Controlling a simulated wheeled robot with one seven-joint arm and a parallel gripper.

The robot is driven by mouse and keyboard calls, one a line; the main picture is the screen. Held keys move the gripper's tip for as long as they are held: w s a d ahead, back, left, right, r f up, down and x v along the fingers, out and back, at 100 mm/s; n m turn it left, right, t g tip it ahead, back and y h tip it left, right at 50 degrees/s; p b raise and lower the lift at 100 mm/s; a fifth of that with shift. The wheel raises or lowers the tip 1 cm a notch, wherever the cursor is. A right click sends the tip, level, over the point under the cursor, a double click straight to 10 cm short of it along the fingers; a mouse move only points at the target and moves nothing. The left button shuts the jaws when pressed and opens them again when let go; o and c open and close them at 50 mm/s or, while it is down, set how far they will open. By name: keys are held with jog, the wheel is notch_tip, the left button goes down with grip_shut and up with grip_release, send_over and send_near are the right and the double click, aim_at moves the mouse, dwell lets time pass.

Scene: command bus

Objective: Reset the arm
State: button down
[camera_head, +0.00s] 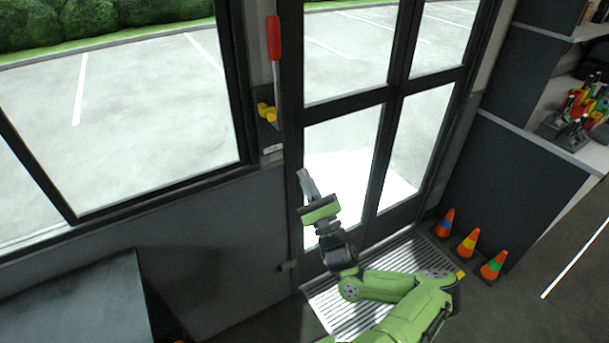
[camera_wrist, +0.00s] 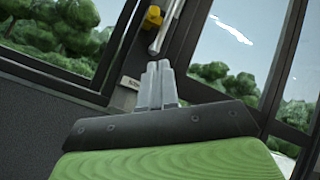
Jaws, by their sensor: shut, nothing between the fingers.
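My gripper (camera_head: 307,180) is raised in front of the bus door (camera_head: 343,100), near its left edge. Its two grey fingers are together with nothing between them. In the wrist view the closed fingers (camera_wrist: 157,80) point up toward the wall by the door frame. My green arm reaches up from the bottom of the head view, bent at the elbow above the ribbed step. Whether the gripper touches the door cannot be told; no contact is clear.
A red-handled lever (camera_head: 274,40) with a yellow bracket (camera_head: 267,112) is on the post left of the door. Orange cones (camera_head: 468,245) stand at the right by a dark cabinet (camera_head: 510,185). A dark box-like surface (camera_head: 75,300) is at lower left. A ribbed step plate (camera_head: 335,310) lies below.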

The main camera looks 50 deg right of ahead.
jog(key=shift+w, duration=0.1)
jog(key=w+a+n+g+y+p, duration=0.1)
jog(key=w+a+n+g+y, duration=0.25)
jog(key=a+n+y, duration=0.6)
jog(key=w+a+n+g+y, duration=0.3)
jog(key=a+n+g+y, duration=0.2)
jog(key=a+n+y, duration=0.45)
jog(key=s+a+f+n+g+h+p, duration=0.1)
jog(key=s+a+f+n+g, duration=0.1)
jog(key=s+a+n+g, duration=0.35)
jog(key=s+a+f+n+g+h+p, duration=0.1)
jog(key=s+a+f+n+g, duration=0.15)
jog(key=a+g, duration=0.6)
jog(key=s+d+r+n+t+h+p, duration=0.2)
jog(key=s+r+h, duration=0.8)
jog(key=s+r, duration=0.6)
notch_tip(320, 180, up, 3)
jog(key=shift+s+d+f+n+t+p, duration=0.2)
jog(key=shift+s+d+n+t+p, duration=0.1)
jog(key=shift+d+n+t, duration=0.65)
